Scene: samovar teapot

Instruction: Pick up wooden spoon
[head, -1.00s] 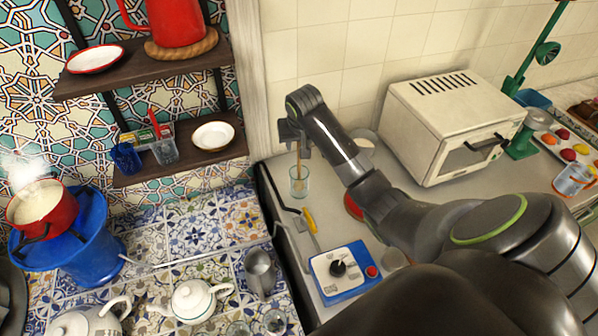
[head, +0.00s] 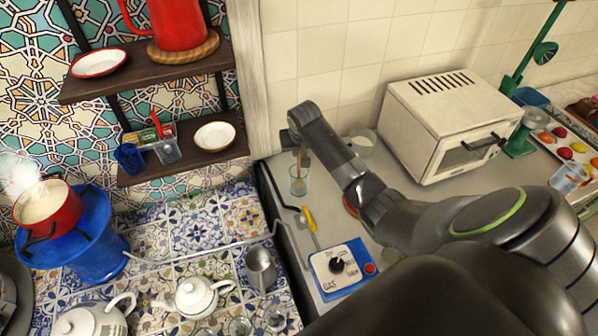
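The wooden spoon (head: 299,159) stands upright in a clear glass (head: 299,181) on the grey counter, with its lower end inside the glass. My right gripper (head: 292,140) is at the top of the spoon, just above the glass. The wrist and fingers overlap the spoon's upper end, so I cannot tell whether the fingers are closed around it or only beside it. My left gripper is not in the head view.
A blue-and-white gas control box (head: 341,269) and a yellow-handled tool (head: 309,222) are on the counter in front of the glass. A white toaster oven (head: 425,135) stands to the right. Teapots (head: 193,296) and a metal jug (head: 260,268) are on the tiled surface at left.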

